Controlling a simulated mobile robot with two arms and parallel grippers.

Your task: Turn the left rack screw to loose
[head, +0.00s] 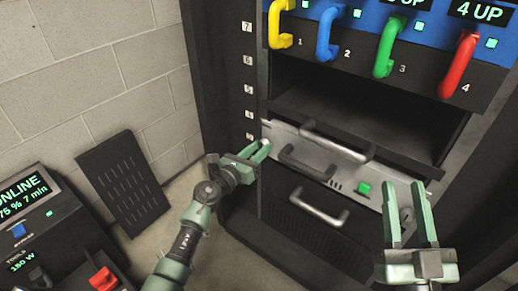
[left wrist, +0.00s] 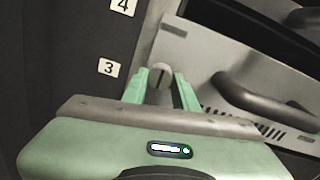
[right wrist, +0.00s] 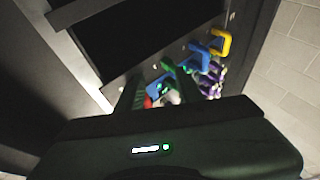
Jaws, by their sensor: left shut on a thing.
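The left rack screw (left wrist: 161,74) is a round grey head with a dark slot, at the left end of a silver rack panel (head: 290,137) near the number 3 label. In the left wrist view its slot looks nearly upright. My left gripper (head: 262,150) is shut on the screw, with one green finger on each side; in the head view the fingers hide most of the screw. My right gripper (head: 408,190) is open and empty in front of the panel's right end.
The panel has dark handles (head: 337,142) and a green light (head: 363,188). Below is a dark unit with a grey handle (head: 319,206). Above are an empty bay (head: 360,110) and coloured handles (head: 384,50). A console (head: 50,230) stands at the left.

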